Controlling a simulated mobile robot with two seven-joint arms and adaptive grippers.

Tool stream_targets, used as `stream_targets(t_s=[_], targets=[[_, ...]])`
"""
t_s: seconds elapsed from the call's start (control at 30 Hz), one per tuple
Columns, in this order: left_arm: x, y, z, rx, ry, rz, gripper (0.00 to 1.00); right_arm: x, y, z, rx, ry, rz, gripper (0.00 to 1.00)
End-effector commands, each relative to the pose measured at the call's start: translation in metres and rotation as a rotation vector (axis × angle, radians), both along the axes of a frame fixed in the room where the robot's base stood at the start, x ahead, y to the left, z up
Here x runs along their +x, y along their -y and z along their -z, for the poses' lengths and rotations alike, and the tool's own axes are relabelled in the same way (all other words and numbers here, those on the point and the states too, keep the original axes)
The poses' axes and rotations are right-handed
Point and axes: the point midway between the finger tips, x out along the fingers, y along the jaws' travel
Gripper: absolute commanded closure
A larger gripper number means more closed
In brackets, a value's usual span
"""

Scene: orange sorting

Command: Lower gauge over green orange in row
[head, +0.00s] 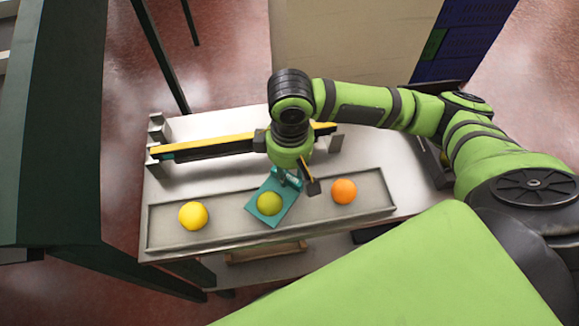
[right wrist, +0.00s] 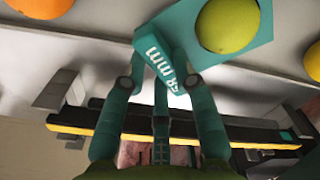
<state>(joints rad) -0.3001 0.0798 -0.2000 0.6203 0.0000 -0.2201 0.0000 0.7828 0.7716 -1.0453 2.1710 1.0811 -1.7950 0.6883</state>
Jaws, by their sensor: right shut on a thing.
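The green orange (head: 269,203) sits in the middle of a row in the long grey tray (head: 225,213). The teal gauge (head: 286,211) is a flat plate with a raised handle. The green orange shows inside the plate's outline, and the plate surrounds it in the picture. I cannot tell how high the plate is above the tray floor. My right gripper (head: 287,178) is shut on the gauge's handle, which reads "68 mm" in the right wrist view (right wrist: 170,66). The green orange also shows there (right wrist: 228,22). My left gripper is not in view.
A yellow fruit (head: 193,215) lies left of the gauge in the tray, and an orange one (head: 344,190) lies to its right. A yellow-and-black bar (head: 205,147) rests on brackets behind the tray. A dark green post structure (head: 55,130) stands at the left.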

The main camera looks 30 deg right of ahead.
Motion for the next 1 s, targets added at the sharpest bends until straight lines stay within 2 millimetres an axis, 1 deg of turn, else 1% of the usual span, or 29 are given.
stream_targets(t_s=[0.63, 1.0], targets=[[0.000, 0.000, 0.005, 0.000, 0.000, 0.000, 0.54, 0.000, 0.000, 0.014, 0.001, 0.000, -0.001, 1.00], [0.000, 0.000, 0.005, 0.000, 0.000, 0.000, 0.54, 0.000, 0.000, 0.013, 0.001, 0.000, 0.000, 1.00]])
